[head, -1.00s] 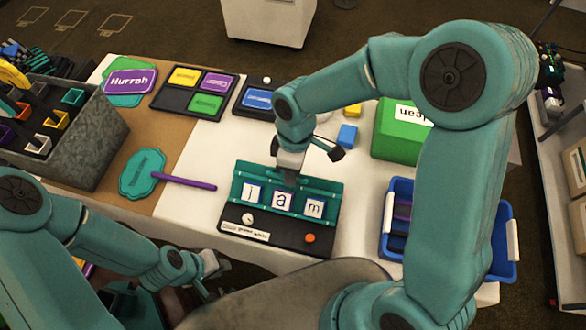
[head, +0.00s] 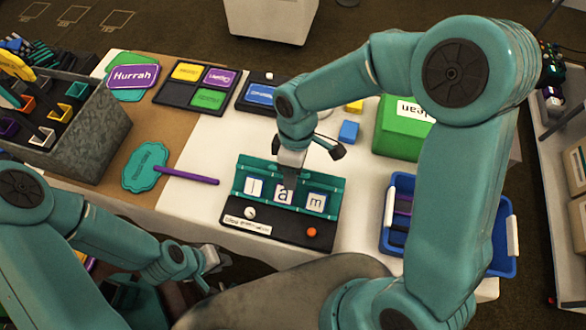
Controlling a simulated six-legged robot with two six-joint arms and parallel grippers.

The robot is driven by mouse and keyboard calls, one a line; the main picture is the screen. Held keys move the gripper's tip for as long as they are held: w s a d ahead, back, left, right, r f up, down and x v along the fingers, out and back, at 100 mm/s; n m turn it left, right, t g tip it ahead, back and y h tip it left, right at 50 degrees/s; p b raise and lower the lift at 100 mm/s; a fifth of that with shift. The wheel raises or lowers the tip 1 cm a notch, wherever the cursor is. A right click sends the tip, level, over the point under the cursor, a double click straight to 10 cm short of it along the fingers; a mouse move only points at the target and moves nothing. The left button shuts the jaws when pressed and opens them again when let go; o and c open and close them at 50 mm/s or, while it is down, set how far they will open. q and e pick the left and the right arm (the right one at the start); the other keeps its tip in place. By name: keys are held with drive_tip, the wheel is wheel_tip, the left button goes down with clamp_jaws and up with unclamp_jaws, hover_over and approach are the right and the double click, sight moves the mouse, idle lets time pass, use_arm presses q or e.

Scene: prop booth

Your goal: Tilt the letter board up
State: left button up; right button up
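The letter board (head: 327,186) is a teal panel on a dark base near the table's front edge. It carries three white tiles; "a" (head: 284,196) and "m" (head: 316,202) can be read, and the left tile (head: 254,189) is partly unclear. The base has a white knob and an orange knob (head: 312,232). My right gripper (head: 290,182) points down at the middle of the board, over the top of the "a" tile. Whether its fingers touch the board or are closed is hidden. My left gripper (head: 207,262) is low in front of the table, away from the board.
A blue crate (head: 460,262) stands right of the board, and a green box (head: 400,140) behind it. A teal paddle sign (head: 146,167) with a purple handle (head: 190,176) lies left. A grey bin (head: 90,140) stands far left.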

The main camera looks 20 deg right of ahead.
drive_tip(key=shift+w+d, duration=0.1)
drive_tip(key=shift+w, duration=0.05)
wheel_tip(320, 180, up, 16)
drive_tip(key=w+d, duration=0.1)
drive_tip(key=w, duration=0.1)
drive_tip(key=shift+w+d, duration=0.3)
drive_tip(key=shift+d, duration=0.05)
idle(0.6)
